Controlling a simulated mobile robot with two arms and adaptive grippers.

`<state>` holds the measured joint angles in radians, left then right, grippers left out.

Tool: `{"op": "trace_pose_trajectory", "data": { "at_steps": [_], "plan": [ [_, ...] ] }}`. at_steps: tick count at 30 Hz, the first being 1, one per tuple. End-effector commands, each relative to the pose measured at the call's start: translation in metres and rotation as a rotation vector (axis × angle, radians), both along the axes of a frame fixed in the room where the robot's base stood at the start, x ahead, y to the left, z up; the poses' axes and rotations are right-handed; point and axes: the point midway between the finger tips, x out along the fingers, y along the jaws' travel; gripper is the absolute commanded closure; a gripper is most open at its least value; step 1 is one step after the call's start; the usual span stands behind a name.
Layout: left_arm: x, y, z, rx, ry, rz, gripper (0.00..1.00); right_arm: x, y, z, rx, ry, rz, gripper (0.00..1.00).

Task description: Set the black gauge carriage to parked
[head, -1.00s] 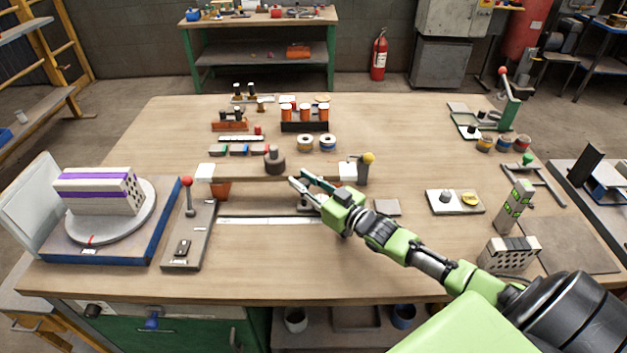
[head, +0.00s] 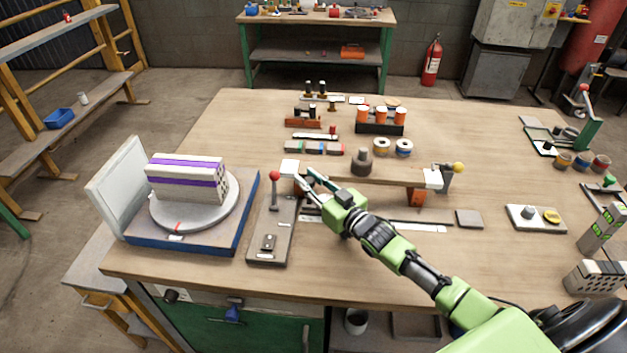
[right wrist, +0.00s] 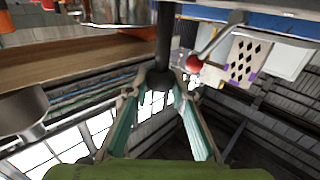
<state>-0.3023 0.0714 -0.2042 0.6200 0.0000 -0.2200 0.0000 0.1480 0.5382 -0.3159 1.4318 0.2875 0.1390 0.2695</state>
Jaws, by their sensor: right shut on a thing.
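The black gauge carriage shows in the right wrist view as a dark post with a rounded knob (right wrist: 160,78) between my fingers. My right gripper (head: 311,183) is shut on it, at the left end of the long wooden bar (head: 395,177). In the head view the carriage is mostly hidden by my fingers. A pale rail strip (head: 420,226) runs along the table to the right of my gripper. My left gripper is not in view.
A grey plate with a red-knobbed lever (head: 273,177) stands just left of my right gripper. A turntable (head: 195,212) with a striped hollow brick (head: 188,180) is further left.

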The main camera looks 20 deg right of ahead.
Motion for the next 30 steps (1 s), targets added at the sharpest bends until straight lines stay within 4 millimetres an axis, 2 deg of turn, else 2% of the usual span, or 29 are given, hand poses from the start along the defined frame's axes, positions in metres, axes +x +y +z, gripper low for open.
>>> {"op": "trace_pose_trajectory", "data": {
  "at_steps": [9,10,12,23,26,30],
  "plan": [
    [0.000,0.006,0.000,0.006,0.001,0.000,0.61,0.001,0.003,0.002,0.004,-0.004,0.004,1.00],
    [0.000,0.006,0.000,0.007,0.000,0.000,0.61,0.001,0.003,0.002,0.004,-0.004,0.004,0.76],
    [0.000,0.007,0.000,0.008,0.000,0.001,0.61,0.001,0.003,0.002,0.004,-0.004,0.004,0.61],
    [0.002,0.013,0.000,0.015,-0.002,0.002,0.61,-0.001,0.002,0.001,0.002,-0.001,0.002,0.61],
    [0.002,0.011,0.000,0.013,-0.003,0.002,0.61,-0.008,0.000,0.000,0.003,0.001,0.002,0.61],
    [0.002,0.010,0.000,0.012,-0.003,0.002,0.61,-0.028,-0.004,-0.001,0.003,0.002,0.003,0.61]
  ]
}}
